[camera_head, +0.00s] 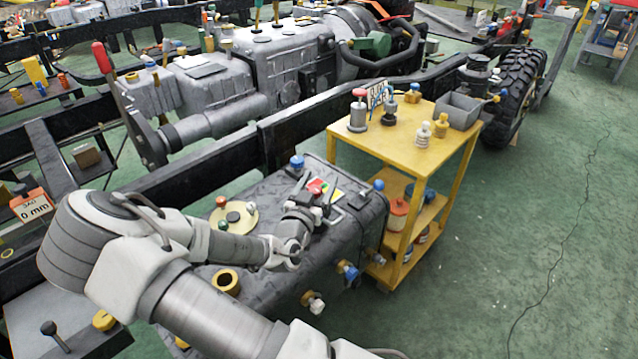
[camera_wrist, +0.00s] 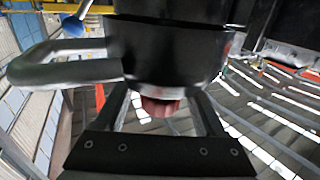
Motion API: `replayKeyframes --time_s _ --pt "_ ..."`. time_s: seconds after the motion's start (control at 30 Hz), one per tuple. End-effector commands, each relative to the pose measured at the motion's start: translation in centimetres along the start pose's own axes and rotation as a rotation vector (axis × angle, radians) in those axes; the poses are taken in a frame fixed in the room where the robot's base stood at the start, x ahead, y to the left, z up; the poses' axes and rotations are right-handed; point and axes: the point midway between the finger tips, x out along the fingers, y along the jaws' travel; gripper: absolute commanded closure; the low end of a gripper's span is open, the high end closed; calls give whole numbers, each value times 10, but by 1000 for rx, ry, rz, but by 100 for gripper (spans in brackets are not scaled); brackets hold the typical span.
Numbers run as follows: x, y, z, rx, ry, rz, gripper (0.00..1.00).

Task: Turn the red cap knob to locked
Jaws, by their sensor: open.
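My gripper (camera_head: 318,212) is over the top of the dark grey tank (camera_head: 262,240) in the head view. It is beside a small plate with red, yellow and green patches (camera_head: 333,194). In the wrist view my two fingers (camera_wrist: 160,95) are apart, reaching toward a black cylindrical part (camera_wrist: 165,50). A dull red ribbed cap (camera_wrist: 160,106) shows below that part, between the fingers. It looks like the red cap knob. I cannot tell whether the fingers touch it, nor its setting; most of it is hidden.
A yellow cart (camera_head: 400,150) with a red-capped cylinder (camera_head: 358,110) and other parts stands to the right. Blue-topped fittings (camera_head: 297,162) and a round plate with small knobs (camera_head: 234,218) are on the tank. A black frame rail (camera_head: 200,165) runs behind. Green floor is clear at right.

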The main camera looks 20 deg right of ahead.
Motion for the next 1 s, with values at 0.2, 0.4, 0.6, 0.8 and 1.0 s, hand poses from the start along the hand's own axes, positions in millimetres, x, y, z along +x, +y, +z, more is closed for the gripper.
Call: replayKeyframes --time_s 0.2,0.4,0.6,0.8,1.0 --pt "0 0 0 0 0 0 30" --pt "0 0 0 0 0 0 66" --pt "0 0 0 0 0 0 100" --pt "0 0 0 1 0 4 100" --pt "0 1 0 2 -1 42 100"
